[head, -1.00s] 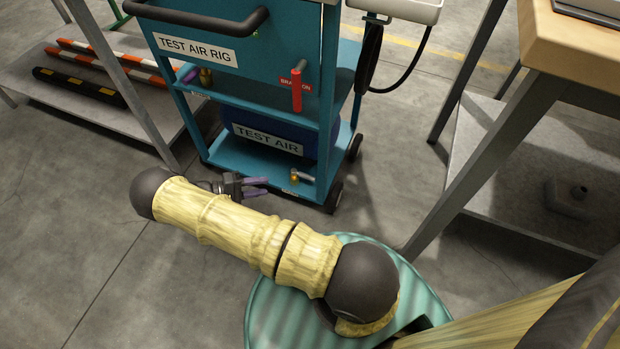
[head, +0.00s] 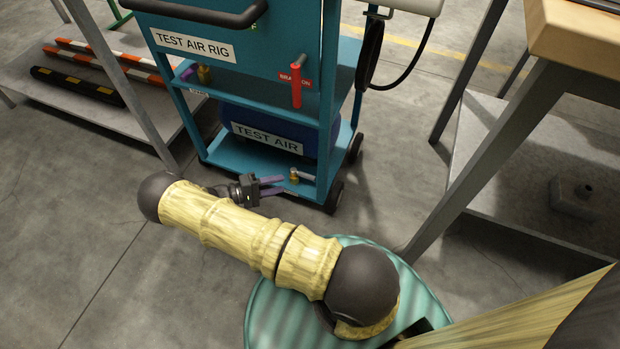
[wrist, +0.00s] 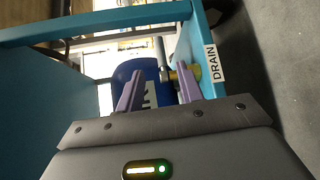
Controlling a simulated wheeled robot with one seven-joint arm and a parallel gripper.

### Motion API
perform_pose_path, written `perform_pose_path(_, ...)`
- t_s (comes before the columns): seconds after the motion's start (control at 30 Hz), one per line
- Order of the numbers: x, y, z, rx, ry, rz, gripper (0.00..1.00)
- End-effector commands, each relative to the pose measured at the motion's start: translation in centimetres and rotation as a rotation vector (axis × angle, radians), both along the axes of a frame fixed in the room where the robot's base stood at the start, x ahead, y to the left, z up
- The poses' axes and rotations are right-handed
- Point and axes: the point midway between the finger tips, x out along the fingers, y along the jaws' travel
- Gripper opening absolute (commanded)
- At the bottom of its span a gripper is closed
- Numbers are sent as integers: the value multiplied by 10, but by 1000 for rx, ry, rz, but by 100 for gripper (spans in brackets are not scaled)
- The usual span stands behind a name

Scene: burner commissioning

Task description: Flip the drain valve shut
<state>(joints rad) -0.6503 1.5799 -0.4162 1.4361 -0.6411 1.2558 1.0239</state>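The drain valve is a small brass fitting with a grey lever, low on the teal cart. In the head view the brass valve (head: 294,174) sits at the lower shelf's right front corner. In the wrist view the brass body (wrist: 190,73) is beside the DRAIN label (wrist: 214,62), and the grey lever (wrist: 162,52) stands out from it. My gripper (head: 275,185) is just left of the valve. In the wrist view my gripper (wrist: 158,90) has its purple fingers apart, with the lever appearing between and beyond them. I cannot tell whether a finger touches it.
The blue TEST AIR tank (head: 262,125) lies behind on the cart (head: 230,158). A red handle (head: 296,88) hangs above at the cart's right side. A grey shelf table (head: 490,150) stands right, and a low rack (head: 120,115) with striped bars stands left. Floor between is clear.

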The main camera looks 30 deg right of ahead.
Motion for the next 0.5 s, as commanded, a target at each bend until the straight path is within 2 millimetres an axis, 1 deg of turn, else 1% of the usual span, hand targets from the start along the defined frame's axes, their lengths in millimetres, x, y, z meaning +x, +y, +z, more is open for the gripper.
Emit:
perform_pose_path(0.03, -2, -9, -4, -1, 2, -3, 37)
perform_pose_path(0.1, -4, -22, -6, -1, 0, -3, 37)
perform_pose_path(0.5, -15, -90, -16, 0, 0, -3, 37)
